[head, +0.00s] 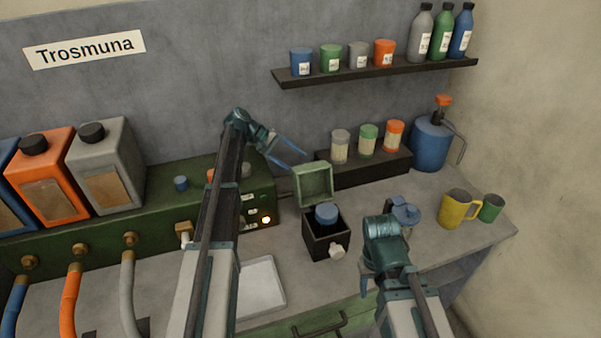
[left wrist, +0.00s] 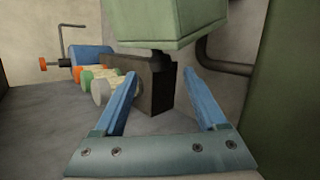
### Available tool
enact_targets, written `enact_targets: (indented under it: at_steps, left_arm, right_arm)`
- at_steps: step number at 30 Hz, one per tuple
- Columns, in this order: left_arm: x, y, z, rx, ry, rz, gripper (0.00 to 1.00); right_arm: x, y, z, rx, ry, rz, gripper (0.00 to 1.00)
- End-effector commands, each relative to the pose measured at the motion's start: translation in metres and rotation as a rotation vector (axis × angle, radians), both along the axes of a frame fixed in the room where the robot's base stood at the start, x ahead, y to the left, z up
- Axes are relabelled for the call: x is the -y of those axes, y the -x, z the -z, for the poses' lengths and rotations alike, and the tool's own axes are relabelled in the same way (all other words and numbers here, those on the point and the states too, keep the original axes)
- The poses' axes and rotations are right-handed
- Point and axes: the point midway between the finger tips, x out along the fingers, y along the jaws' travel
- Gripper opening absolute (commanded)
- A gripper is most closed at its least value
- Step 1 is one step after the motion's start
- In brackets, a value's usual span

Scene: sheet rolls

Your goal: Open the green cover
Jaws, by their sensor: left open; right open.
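The green cover (head: 313,182) stands raised at the back edge of a small dark box (head: 322,245). The box is open at the top, and a blue-capped object (head: 326,215) shows inside it. In the left wrist view the cover (left wrist: 165,22) shows as a green block at the top, above and beyond the fingers. My left gripper (head: 296,161) is open and empty, just behind and above the cover, with no clear contact. My right gripper (head: 364,285) is low at the right of the box; its fingers are mostly hidden by its own wrist.
A long green cabinet (head: 150,205) with hoses stands at the left. A dark ledge (head: 365,170) with several small jars is behind the box. A yellow mug (head: 457,209) and a blue jug (head: 431,145) stand at the right. A white tray (head: 262,288) lies in front.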

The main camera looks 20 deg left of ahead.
Motion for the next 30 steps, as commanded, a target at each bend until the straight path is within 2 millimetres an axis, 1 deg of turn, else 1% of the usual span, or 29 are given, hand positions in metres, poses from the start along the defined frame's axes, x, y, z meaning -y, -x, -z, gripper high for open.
enact_targets:
  at_steps: [1,6,12,20,23,24,26,30]
  left_arm:
    - [0.007,-0.001,0.011,0.0,0.0,0.001,0.74]
    - [0.021,-0.005,0.021,0.001,0.0,0.001,0.74]
    - [0.027,-0.007,0.025,0.0,0.0,0.0,0.74]
    - [0.028,-0.007,0.024,0.0,0.0,0.0,0.74]
    - [0.027,-0.007,0.024,0.0,0.0,0.0,0.58]
    - [0.027,-0.007,0.024,0.0,0.0,0.0,0.5]
    - [0.027,-0.007,0.024,0.0,0.0,0.0,0.4]
    - [0.027,-0.007,0.024,0.0,0.0,0.0,0.14]
  right_arm:
    - [0.0,0.0,0.011,0.0,0.0,0.0,0.5]
    - [0.0,0.0,0.021,0.0,0.0,0.0,0.5]
    - [0.0,0.0,0.025,0.0,0.0,0.0,0.5]
    - [0.0,0.0,0.024,0.0,0.0,0.0,0.5]
    - [0.0,0.0,0.024,0.0,0.0,0.0,0.5]
    - [0.0,0.0,0.024,0.0,0.0,0.0,0.5]
    - [0.0,0.0,0.024,0.0,0.0,0.0,0.5]
    - [0.0,0.0,0.024,0.0,0.0,0.0,0.5]
